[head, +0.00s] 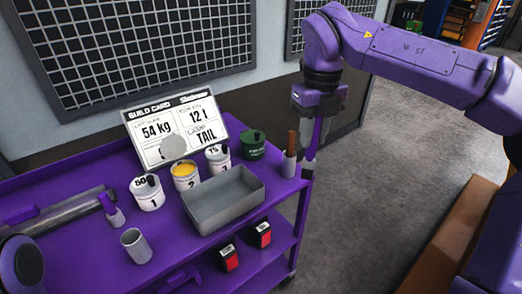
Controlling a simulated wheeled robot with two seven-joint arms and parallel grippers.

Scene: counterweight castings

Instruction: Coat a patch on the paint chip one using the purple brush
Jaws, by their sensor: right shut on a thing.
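My right gripper (317,118) points down beyond the right end of the purple cart and is shut on a slim purple thing (315,135) with a grey lower part. It looks like the purple brush, but its tip is not clear. It shows just right of a light cup with a brown handle (291,143) standing in it. Pot 2 is open and shows yellow. I cannot make out a paint chip marked one. My left gripper is not in view.
A grey open tray (222,225) lies in front of the pots. A build card (200,105) stands behind them, beside a green pot (252,152). A grey cup (136,254) stands at the front. Black-and-red boxes (229,259) sit on the lower shelf.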

